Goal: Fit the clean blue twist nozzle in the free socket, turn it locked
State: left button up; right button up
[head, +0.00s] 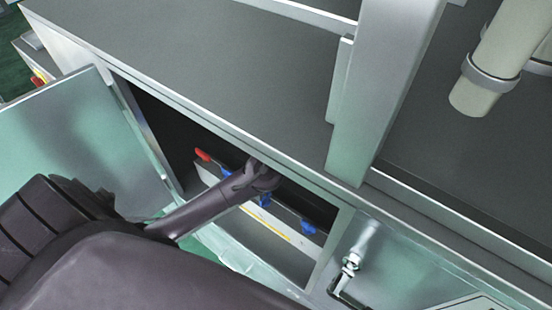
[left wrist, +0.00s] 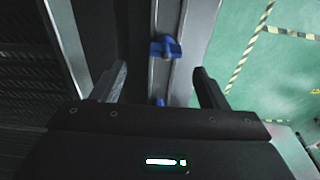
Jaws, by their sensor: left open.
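Several blue nozzles sit in a row on a pale rail (head: 272,240) inside an open cabinet; one blue nozzle (head: 307,228) is near the right end. A red nozzle (head: 202,155) is at the row's left end. My left arm reaches into the opening, and its wrist covers part of the row in the head view. In the left wrist view my left gripper (left wrist: 161,68) is open and empty. A blue nozzle (left wrist: 165,48) shows just beyond the fingertips, between their lines, and another (left wrist: 160,101) is partly hidden by the gripper body. I cannot tell which nozzle is clean or which socket is free.
The cabinet door (head: 95,130) stands open on the left. The grey worktop (head: 200,50) lies above the opening, with a metal post (head: 375,100) on it. A pale pipe (head: 500,60) hangs at upper right. Green floor (left wrist: 270,80) with striped tape shows on the right.

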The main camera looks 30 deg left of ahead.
aim_at(266, 201)
pick_arm(q)
jog(key=f, duration=0.1)
jog(key=s+f, duration=0.1)
jog(key=f, duration=0.2)
jog(key=shift+s+a+f, duration=0.2)
jog(key=shift+a+f, duration=0.05)
jog(key=shift+w+a+f+p, duration=0.1)
jog(key=shift+w+f+p, duration=0.1)
jog(key=shift+f, duration=0.5)
jog(key=shift+w+a+f+p, duration=0.1)
jog(key=shift+w+f, duration=0.1)
jog(key=shift+f, duration=0.45)
jog(key=shift+s, duration=0.1)
jog(key=c, duration=1.1)
jog(key=shift+o, duration=0.2)
jog(key=n, duration=0.4)
jog(key=shift+n+g, duration=0.3)
jog(key=shift+n, duration=0.9)
pick_arm(e)
jog(key=shift+s+r, duration=0.25)
jog(key=shift+s, duration=0.95)
